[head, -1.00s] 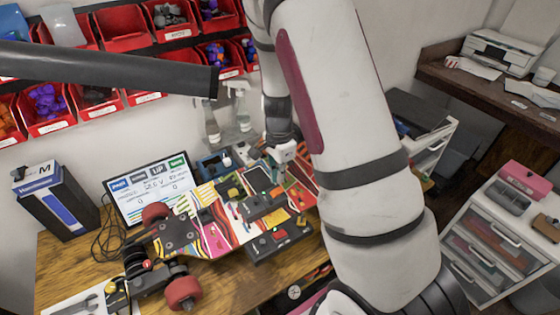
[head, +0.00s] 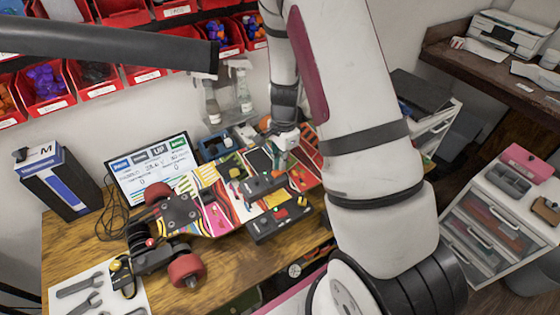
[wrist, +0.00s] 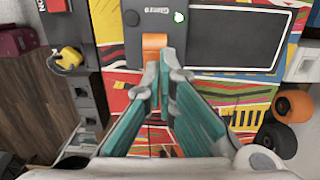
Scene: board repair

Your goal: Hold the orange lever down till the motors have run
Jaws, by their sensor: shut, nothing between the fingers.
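The orange lever (wrist: 154,42) stands on a dark grey unit (wrist: 133,38) at the top middle of the wrist view. A small green light shows on that unit. My gripper (wrist: 162,74) is shut and empty, its teal-padded fingers pointing at the lever. The tips are right at the lever's near edge; I cannot tell whether they touch or press it. In the head view my gripper (head: 284,155) is over the right part of the colourful board (head: 215,212), and I cannot make out the lever. The red wheels (head: 186,270) are at the board's left end.
A screen (head: 150,170) with coloured tabs and zero readings stands behind the board. A blue-and-white box (head: 58,185) is at the left. Wrenches (head: 80,288) lie on a white sheet in front. Spray bottles (head: 243,95) and red bins (head: 100,88) are behind.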

